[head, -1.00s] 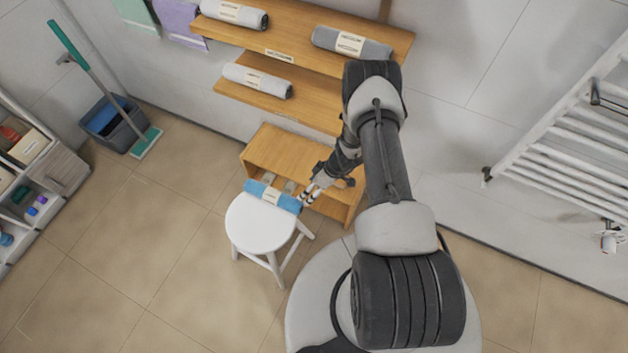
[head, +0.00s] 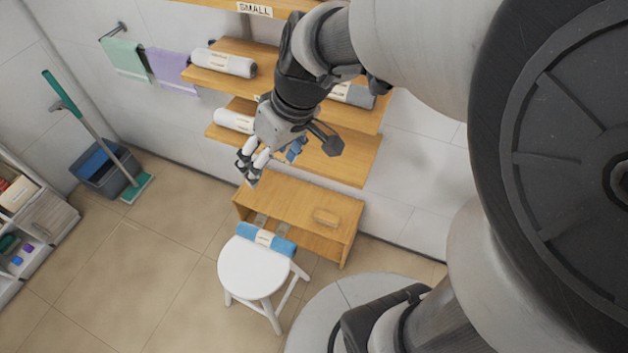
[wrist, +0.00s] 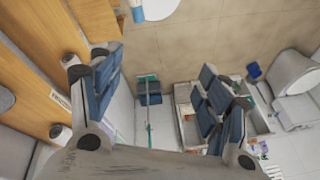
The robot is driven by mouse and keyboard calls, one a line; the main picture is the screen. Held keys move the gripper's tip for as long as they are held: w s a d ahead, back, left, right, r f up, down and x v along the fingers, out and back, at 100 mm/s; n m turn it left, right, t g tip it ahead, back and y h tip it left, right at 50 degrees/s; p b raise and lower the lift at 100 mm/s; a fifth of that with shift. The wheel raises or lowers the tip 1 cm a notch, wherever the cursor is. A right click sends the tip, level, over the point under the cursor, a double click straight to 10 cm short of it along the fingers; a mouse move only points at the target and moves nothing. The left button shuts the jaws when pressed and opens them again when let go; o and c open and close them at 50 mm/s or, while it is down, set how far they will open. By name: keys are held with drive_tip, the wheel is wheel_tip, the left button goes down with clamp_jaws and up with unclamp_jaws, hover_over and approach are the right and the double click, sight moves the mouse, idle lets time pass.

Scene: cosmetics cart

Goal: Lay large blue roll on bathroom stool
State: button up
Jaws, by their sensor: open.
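A blue roll with a pale label band (head: 266,238) lies along the back edge of the round white stool (head: 254,268), in front of the low wooden bench. In the wrist view the blue roll (wrist: 137,12) shows at the top edge beside part of the white stool seat (wrist: 160,8). My gripper (head: 247,168) is open and empty, in the air above and behind the stool, near the wooden shelves. In the wrist view its fingers (wrist: 160,95) are spread wide with nothing between them.
Wooden wall shelves (head: 360,172) with grey and white rolls stand close behind my gripper. A low wooden bench (head: 290,205) stands behind the stool. A grey bucket (head: 108,175) with a mop and a white cabinet (head: 40,215) are at the left. Floor left of the stool is clear.

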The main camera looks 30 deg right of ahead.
drive_tip(key=s+d+r+m+t+h, duration=0.1)
drive_tip(key=s+r+m, duration=0.1)
drive_tip(key=s, duration=0.5)
drive_tip(key=s+d+r+m+h, duration=0.1)
drive_tip(key=s+d+r+h, duration=0.1)
drive_tip(key=s, duration=0.5)
drive_tip(key=shift+s+r+m+t, duration=0.25)
drive_tip(key=shift+r+m+t, duration=0.15)
drive_tip(key=shift+r, duration=0.05)
